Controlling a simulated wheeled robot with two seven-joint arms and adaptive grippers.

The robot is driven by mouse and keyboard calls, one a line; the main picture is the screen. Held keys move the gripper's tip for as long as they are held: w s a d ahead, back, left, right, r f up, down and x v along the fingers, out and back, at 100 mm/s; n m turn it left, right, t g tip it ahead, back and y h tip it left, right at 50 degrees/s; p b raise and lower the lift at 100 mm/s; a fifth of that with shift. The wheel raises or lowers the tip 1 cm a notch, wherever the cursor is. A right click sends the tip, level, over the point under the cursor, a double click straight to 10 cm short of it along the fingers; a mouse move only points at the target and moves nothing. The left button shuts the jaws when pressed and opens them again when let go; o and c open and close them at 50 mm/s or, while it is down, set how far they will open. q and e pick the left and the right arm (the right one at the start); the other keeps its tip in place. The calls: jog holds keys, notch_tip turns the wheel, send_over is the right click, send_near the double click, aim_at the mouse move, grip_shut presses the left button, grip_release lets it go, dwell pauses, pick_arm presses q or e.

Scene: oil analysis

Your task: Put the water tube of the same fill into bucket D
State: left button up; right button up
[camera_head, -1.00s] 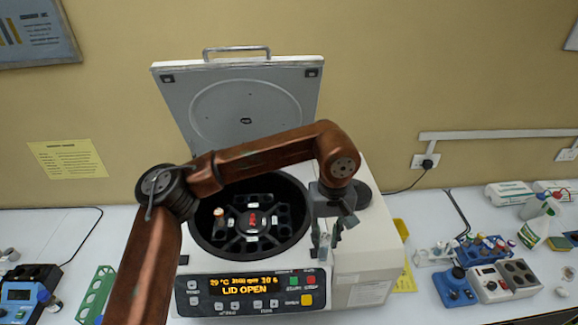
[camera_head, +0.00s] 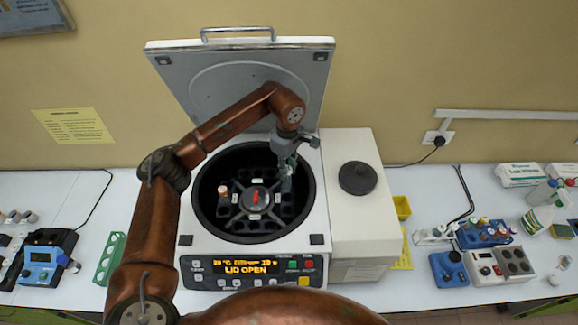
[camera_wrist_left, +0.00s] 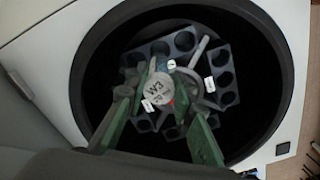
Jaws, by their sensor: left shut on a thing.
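My left gripper (camera_head: 287,172) is over the back right part of the open centrifuge bowl (camera_head: 201,212). It is shut on a water tube whose round pale cap, marked W3 (camera_wrist_left: 157,86), shows between the green fingers in the left wrist view. In the head view the tube is small and hard to make out. Below is the rotor with a red centre (camera_head: 256,196) and dark buckets (camera_wrist_left: 224,78) with several round holes and small white labels, too small to read. A tube with an orange-brown cap (camera_head: 223,190) stands in the left bucket. My right gripper is not in view.
The centrifuge lid (camera_head: 240,85) stands raised behind the bowl. The display (camera_head: 246,268) reads LID OPEN. A green rack (camera_head: 109,258) lies to the left; a tube rack (camera_head: 484,235) and a blue device (camera_head: 449,270) stand to the right.

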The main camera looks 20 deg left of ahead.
aim_at(288, 189)
pick_arm(q)
jog(key=shift+f, duration=0.55)
jog(key=shift+f+b, duration=0.45)
jog(key=shift+f, duration=0.4)
notch_tip(288, 189, down, 2)
jog(key=shift+f+b, duration=0.15)
jog(key=shift+b, duration=0.2)
jog(key=shift+f+b, duration=0.35)
jog(key=shift+f, duration=1.2)
jog(key=shift+f+b, duration=0.9)
jog(key=shift+f, duration=0.05)
jog(key=o, duration=1)
jog(key=shift+o, duration=0.2)
